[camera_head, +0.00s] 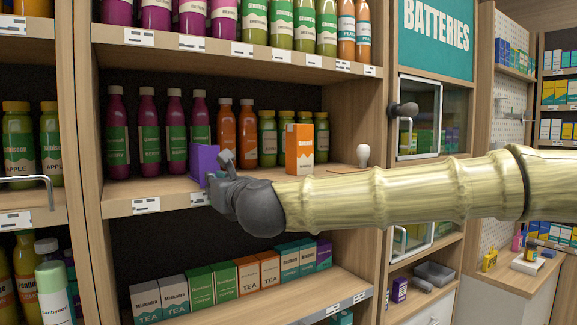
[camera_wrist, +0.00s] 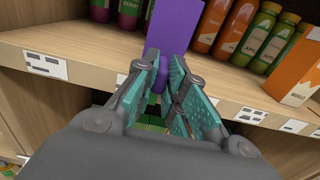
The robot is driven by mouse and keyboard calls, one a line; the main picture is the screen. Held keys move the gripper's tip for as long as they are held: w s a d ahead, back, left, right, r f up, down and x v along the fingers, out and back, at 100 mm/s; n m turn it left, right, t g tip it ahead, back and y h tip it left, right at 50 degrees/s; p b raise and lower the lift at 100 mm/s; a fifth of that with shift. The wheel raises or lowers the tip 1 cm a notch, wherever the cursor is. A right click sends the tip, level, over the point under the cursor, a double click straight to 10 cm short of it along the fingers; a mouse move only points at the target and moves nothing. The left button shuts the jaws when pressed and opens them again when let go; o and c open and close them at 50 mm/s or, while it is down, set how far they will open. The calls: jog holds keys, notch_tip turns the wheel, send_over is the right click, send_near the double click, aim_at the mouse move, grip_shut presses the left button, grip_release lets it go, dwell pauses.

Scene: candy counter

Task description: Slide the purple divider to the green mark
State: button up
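The purple divider (camera_head: 204,164) is an upright panel at the front of the middle shelf, in front of the dark-red bottles. In the wrist view the divider (camera_wrist: 173,30) rises straight ahead of my gripper (camera_wrist: 163,75), with its small purple knob low between the fingertips. My gripper (camera_head: 222,168) is at the shelf's front edge, right against the divider in the head view. Its teal-padded fingers look closed on the knob; the contact itself is partly hidden. I cannot make out a green mark in either view.
Orange and green-labelled bottles (camera_head: 267,138) stand farther back on the middle shelf (camera_head: 120,206). An orange carton (camera_head: 299,148) and a white knobbed object (camera_head: 363,155) stand to the right. Tea boxes (camera_head: 198,285) line the shelf below. The shelf front between divider and carton looks clear.

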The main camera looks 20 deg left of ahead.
jog(key=shift+o, duration=1.4)
jog(key=b+v, duration=0.2)
jog(key=v, duration=0.4)
